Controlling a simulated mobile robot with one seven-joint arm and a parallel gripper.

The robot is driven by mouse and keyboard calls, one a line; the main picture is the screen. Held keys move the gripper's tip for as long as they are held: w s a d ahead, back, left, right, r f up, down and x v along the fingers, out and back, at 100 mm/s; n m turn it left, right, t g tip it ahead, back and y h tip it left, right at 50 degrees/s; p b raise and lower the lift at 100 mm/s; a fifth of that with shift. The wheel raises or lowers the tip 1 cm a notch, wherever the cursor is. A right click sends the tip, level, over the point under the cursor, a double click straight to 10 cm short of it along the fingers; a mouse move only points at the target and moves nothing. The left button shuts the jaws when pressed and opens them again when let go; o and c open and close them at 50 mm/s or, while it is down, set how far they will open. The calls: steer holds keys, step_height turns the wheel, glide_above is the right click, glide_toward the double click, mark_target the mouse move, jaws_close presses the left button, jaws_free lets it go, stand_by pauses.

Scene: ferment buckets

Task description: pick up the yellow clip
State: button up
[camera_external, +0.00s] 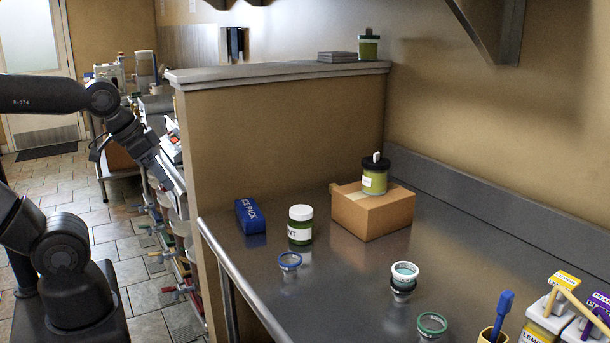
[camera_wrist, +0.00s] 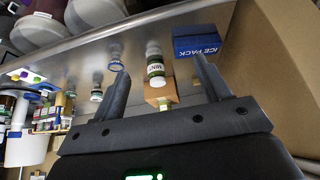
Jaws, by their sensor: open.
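I cannot pick out a yellow clip for certain. A yellow stick-like piece (camera_external: 578,304) lies slanted across the carton tops at the right edge of the external view; I cannot tell whether it is the clip. My gripper (camera_external: 172,183) is at the left in the external view, beside the partition wall and far from that piece. In the wrist view my gripper (camera_wrist: 160,83) has its two fingers spread wide with nothing held between them. The mint jar and cardboard box show beyond the gap.
On the steel counter (camera_external: 330,300) stand a blue ice pack (camera_external: 249,217), a mint jar (camera_external: 300,225), a cardboard box (camera_external: 372,212) bearing a green jar (camera_external: 375,178), jar rings and a small cup (camera_external: 404,275). Cartons (camera_external: 545,320) crowd the right corner. The partition (camera_external: 285,150) rises behind.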

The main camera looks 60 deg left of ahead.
steer(key=shift+o, duration=0.9)
steer(key=w+a+r, duration=0.1)
steer(key=w+r, duration=0.4)
steer(key=w, duration=0.7)
steer(key=m+g, duration=0.1)
glide_above(334, 186)
steer(key=s, duration=0.5)
step_height(334, 186, down, 15)
steer(key=shift+h, duration=0.3)
steer(key=x, duration=1.1)
steer(key=shift+w+a+f, duration=0.1)
steer(key=shift+w+f, duration=0.15)
steer(key=shift+w, duration=0.05)
